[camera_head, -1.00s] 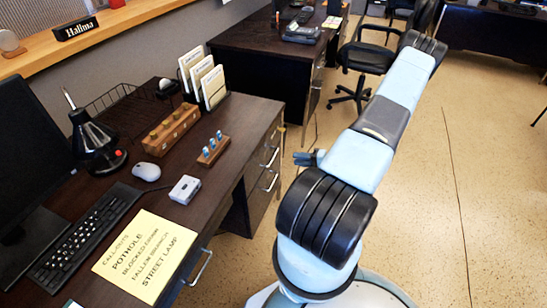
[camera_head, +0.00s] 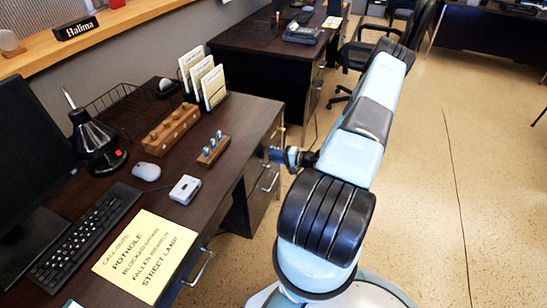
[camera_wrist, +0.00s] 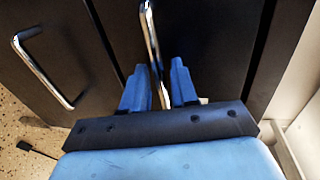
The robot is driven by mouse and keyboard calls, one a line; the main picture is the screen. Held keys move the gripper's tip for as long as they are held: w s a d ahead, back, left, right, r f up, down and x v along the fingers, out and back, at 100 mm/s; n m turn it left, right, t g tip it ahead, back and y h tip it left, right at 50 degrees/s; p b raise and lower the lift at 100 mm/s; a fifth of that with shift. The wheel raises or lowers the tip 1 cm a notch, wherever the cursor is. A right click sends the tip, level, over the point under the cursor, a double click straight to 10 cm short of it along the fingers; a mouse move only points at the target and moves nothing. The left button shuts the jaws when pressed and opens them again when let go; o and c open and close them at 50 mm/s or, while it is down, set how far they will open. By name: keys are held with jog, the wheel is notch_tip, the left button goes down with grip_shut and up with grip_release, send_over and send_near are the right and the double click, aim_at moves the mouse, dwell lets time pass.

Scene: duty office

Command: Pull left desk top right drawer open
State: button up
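The left desk (camera_head: 232,118) is dark wood, with a column of dark drawers at its right end. The top right drawer (camera_wrist: 200,35) has a chrome bar handle (camera_wrist: 151,35) and looks shut. My gripper (camera_head: 274,154) is at this drawer's front in the head view and covers most of its handle. In the wrist view my gripper (camera_wrist: 158,84) has its two blue fingers apart, one on each side of the handle's end. Whether either finger touches the bar I cannot tell.
A neighbouring drawer handle (camera_wrist: 40,70) shows at left in the wrist view and below my gripper in the head view (camera_head: 268,181). Another handle (camera_head: 200,268) is at the desk's near front. A black chair (camera_head: 365,55) stands behind. The floor (camera_head: 480,200) at right is clear.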

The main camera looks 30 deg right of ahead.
jog(key=shift+c, duration=0.2)
grip_shut()
jog(key=shift+s, duration=0.1)
jog(key=shift+a, duration=0.15)
jog(key=f+v, duration=0.3)
jog(key=v, duration=1.3)
jog(key=s+d+f+v, duration=0.1)
jog(key=f+v, duration=0.2)
jog(key=v, duration=1.2)
jog(key=shift+s+d+f, duration=0.2)
jog(key=shift+s+f, duration=0.2)
jog(key=shift+f, duration=0.05)
